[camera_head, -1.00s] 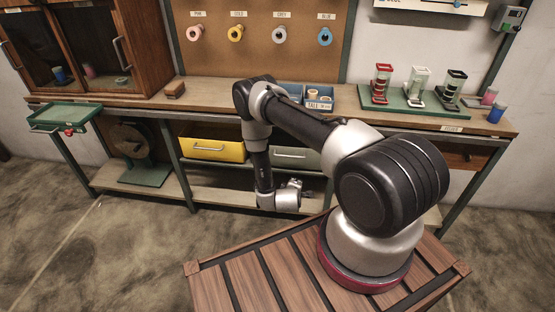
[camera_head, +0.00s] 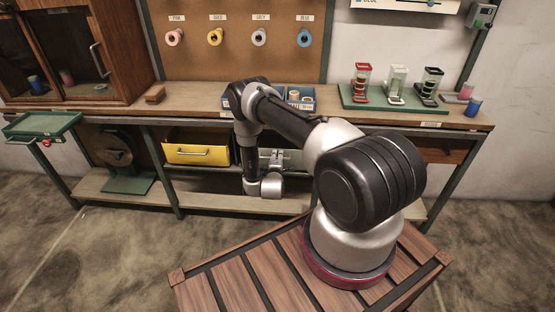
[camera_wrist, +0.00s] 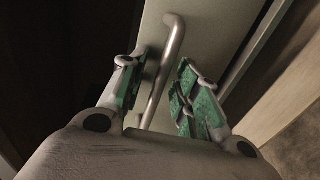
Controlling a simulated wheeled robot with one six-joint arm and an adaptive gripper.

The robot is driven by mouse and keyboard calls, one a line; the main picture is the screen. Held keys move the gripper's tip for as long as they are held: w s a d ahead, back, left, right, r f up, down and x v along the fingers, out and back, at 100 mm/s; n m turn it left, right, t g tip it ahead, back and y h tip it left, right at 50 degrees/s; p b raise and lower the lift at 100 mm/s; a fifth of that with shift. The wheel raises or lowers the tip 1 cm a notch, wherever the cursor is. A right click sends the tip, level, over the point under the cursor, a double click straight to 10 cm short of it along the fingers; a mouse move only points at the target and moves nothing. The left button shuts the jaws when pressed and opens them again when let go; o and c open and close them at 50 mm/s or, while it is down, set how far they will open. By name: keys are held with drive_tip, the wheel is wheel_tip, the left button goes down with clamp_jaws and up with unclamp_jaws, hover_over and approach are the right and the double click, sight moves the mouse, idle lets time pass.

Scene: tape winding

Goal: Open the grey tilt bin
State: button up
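The grey tilt bin (camera_head: 298,161) sits under the bench, right of the yellow bin, and my arm partly hides it. In the wrist view its pale front (camera_wrist: 215,35) fills the middle, with a metal bar handle (camera_wrist: 172,50) running across it. My gripper (camera_wrist: 158,76) is open, with one green-padded finger on each side of the handle. In the head view my gripper (camera_head: 276,160) is small in front of the bin.
The yellow bin (camera_head: 197,154) is just left, with a dark opening above its front. A lower shelf (camera_head: 215,201) runs beneath the bins. The bench top (camera_head: 200,98) is above, holding small blue boxes and a green stand (camera_head: 415,103). The floor in front is clear.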

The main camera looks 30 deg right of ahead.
clamp_jaws()
drive_tip(key=shift+s, duration=0.1)
idle(0.3)
drive_tip(key=s+a+f, duration=0.3)
drive_tip(key=s, duration=0.1)
drive_tip(key=shift+f, duration=0.35)
idle(0.4)
drive_tip(key=shift+s, duration=0.1)
